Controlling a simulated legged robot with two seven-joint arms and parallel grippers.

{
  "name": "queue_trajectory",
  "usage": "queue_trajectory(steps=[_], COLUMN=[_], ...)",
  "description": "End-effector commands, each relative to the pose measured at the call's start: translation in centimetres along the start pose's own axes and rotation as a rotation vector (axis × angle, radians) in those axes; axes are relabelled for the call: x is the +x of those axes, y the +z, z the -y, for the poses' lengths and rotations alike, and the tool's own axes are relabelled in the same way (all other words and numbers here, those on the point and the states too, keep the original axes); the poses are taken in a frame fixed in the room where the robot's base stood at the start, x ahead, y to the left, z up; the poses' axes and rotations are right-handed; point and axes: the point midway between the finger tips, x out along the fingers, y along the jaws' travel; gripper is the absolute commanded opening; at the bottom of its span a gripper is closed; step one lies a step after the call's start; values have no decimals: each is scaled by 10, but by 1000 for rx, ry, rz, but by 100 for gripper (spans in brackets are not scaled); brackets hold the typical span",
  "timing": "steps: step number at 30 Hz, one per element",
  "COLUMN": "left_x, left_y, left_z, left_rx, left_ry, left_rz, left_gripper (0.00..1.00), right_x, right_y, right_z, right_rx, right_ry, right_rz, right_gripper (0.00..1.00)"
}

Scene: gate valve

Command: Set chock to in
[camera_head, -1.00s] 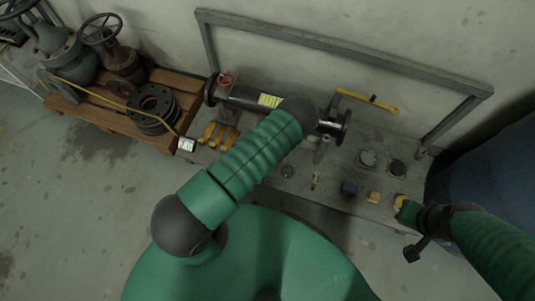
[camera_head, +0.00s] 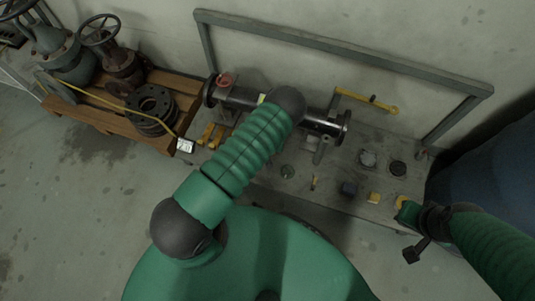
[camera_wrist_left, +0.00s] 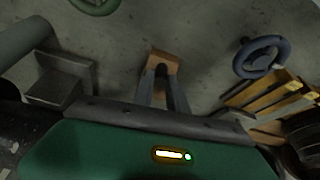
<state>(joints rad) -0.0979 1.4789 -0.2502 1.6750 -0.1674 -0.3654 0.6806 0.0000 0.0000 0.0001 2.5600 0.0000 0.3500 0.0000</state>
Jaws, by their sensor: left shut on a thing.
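My left gripper (camera_wrist_left: 162,95) is shut on an orange-brown block (camera_wrist_left: 164,57) in the left wrist view. This block may be the chock, but I cannot be sure. In the head view the left gripper is hidden behind my green forearm, which reaches over the pipe spool. The dark pipe spool (camera_head: 240,98) lies on the grey bench (camera_head: 330,172), with a flange at each end. Yellow pieces (camera_head: 212,135) sit at the bench's left end, partly covered by my arm. My right gripper (camera_head: 405,212) is beside a yellow block (camera_head: 400,201); its jaws are unclear.
A wooden pallet (camera_head: 93,115) with valves (camera_head: 120,65) and stacked flanges (camera_head: 152,108) stands left of the bench. A yellow-handled tool (camera_head: 365,99) is behind the spool. A dark blue block (camera_head: 349,188) and a yellow block (camera_head: 373,198) lie at the front. A grey frame rises behind.

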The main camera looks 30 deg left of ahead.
Motion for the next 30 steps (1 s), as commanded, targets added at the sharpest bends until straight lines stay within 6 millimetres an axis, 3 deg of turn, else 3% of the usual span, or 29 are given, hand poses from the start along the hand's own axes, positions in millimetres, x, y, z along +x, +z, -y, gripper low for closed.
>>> queue_trajectory(steps=[11, 12, 13, 21, 26, 30], left_x=[4, 4, 4, 2, -24, -67], left_y=[-11, -11, -11, -12, -13, -13], left_z=[-3, -3, -3, -4, -3, -3], left_rx=[2, 2, 2, 1, 1, 2], left_ry=[3, 3, 3, 5, 3, 2], left_rz=[-4, -4, -4, -5, -2, 0], left_gripper=[0, 23, 27, 27, 27, 27], right_x=[3, 3, 3, 1, -16, -39], right_y=[1, 1, 1, 0, -4, -9], right_z=[0, 0, 0, 0, 0, 0], right_rx=[0, 0, 0, 0, 0, 0], right_ry=[0, 0, 0, 0, 0, 0], right_rz=[0, 0, 0, 0, 0, 0], right_gripper=[0, 0, 0, 0, 0, 0])
